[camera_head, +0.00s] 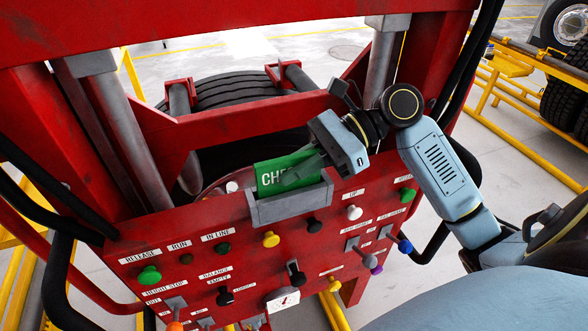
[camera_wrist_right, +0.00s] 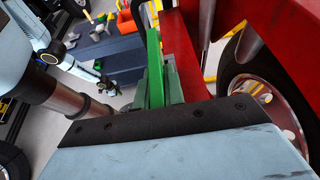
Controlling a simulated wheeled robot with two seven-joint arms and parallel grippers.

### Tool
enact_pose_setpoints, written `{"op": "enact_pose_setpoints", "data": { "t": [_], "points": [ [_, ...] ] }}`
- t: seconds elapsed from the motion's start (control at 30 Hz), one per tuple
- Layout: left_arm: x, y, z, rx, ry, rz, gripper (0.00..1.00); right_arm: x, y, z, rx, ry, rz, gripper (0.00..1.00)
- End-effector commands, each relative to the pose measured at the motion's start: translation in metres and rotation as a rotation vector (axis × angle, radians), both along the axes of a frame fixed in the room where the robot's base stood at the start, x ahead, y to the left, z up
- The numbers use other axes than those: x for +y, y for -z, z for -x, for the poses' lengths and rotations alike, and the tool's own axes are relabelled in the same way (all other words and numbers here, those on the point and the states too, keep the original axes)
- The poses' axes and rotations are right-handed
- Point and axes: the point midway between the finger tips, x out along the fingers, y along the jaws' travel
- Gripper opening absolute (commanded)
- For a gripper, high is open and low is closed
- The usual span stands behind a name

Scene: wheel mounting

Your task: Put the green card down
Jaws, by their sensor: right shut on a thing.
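The green card (camera_head: 287,173) has white lettering that starts "CHE"; the rest is hidden by my right gripper. The card stands at the grey holder (camera_head: 291,207) on the top of the red control panel, its lower edge behind the holder's front wall. I cannot tell whether it rests on the holder's bottom. My right gripper (camera_head: 302,172) is shut on the card from the right side. The right wrist view shows the card (camera_wrist_right: 154,62) edge-on and upright between the fingers (camera_wrist_right: 157,88).
The red panel (camera_head: 240,255) carries several coloured knobs, levers and a gauge below the holder. Red frame beams and grey cylinders stand behind it, with a black tyre (camera_head: 228,90) beyond. Black hoses run at the left. A dark table (camera_wrist_right: 118,58) with small items shows in the wrist view.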

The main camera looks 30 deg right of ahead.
Motion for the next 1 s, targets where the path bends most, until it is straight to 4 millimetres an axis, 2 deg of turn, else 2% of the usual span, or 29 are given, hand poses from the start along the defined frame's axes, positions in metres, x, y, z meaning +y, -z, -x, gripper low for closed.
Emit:
{"op": "enact_pose_setpoints", "data": {
  "t": [0.1,0.37,0.4,0.53,0.87,1.0],
  "points": [
    [-0.001,0.0,-0.01,-0.018,0.0,0.002,0.0,0.0,0.005,0.0,-0.002,0.0,0.001,0.0],
    [0.0,-0.003,-0.007,-0.012,0.0,0.002,0.0,0.0,0.006,0.0,-0.001,0.0,0.001,0.0],
    [0.0,-0.002,-0.006,-0.01,0.0,0.001,0.0,0.0,0.006,0.0,-0.002,0.0,0.001,0.16],
    [0.0,-0.001,-0.001,-0.003,0.0,0.001,0.0,0.0,0.006,0.0,-0.002,0.0,0.001,0.32],
    [0.0,0.001,0.001,0.001,0.0,0.0,0.0,0.0,0.005,0.0,-0.003,0.0,0.002,0.32],
    [0.001,0.002,0.001,0.001,0.0,0.0,0.0,-0.016,-0.001,0.003,0.0,0.001,0.005,0.32]
  ]
}}
